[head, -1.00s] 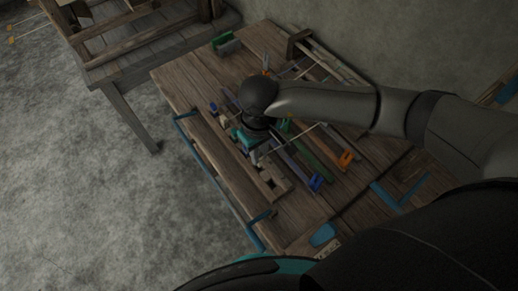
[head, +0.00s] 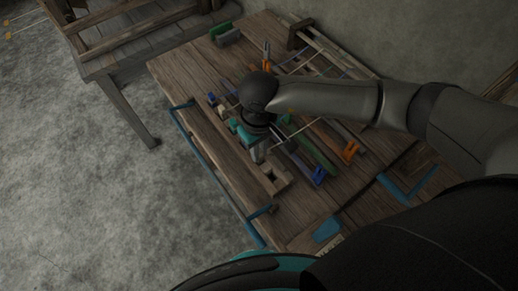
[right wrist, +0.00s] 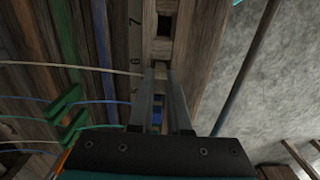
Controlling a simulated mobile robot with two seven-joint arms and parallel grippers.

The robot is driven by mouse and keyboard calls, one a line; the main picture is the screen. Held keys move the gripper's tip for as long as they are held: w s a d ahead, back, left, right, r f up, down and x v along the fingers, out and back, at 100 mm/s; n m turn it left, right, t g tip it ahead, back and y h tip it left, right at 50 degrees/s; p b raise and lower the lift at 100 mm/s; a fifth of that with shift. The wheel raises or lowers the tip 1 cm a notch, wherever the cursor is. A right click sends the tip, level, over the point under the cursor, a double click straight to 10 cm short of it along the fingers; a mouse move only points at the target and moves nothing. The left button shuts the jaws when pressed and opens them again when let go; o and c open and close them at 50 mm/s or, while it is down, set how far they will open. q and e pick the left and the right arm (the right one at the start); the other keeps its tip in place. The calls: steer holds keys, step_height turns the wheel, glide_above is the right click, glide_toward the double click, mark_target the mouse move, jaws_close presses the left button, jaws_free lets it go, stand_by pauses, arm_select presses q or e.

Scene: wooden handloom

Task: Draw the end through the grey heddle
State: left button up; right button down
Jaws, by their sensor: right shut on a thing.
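My right gripper (right wrist: 160,75) is low over a wooden bar with square holes (right wrist: 163,48). Its fingers are close together at the end of a cream thread (right wrist: 90,69), which comes in from the left in the right wrist view. The fingertips hide the very end. In the head view this gripper (head: 257,156) is partly hidden by my wrist. My left gripper is not in view.
Green (right wrist: 66,35) and blue (right wrist: 32,45) strips run beside the grey one, with green clips (right wrist: 72,118) near my gripper. An orange block (head: 350,150) ends one strip. A blue rail (head: 205,150) edges the table. The table's far left is mostly clear.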

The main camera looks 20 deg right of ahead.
steer(key=shift+f, duration=0.15)
steer(key=c, duration=0.8)
jaws_free()
step_height(320, 180, up, 15)
steer(key=shift+r+p, duration=0.1)
steer(key=shift+p, duration=0.4)
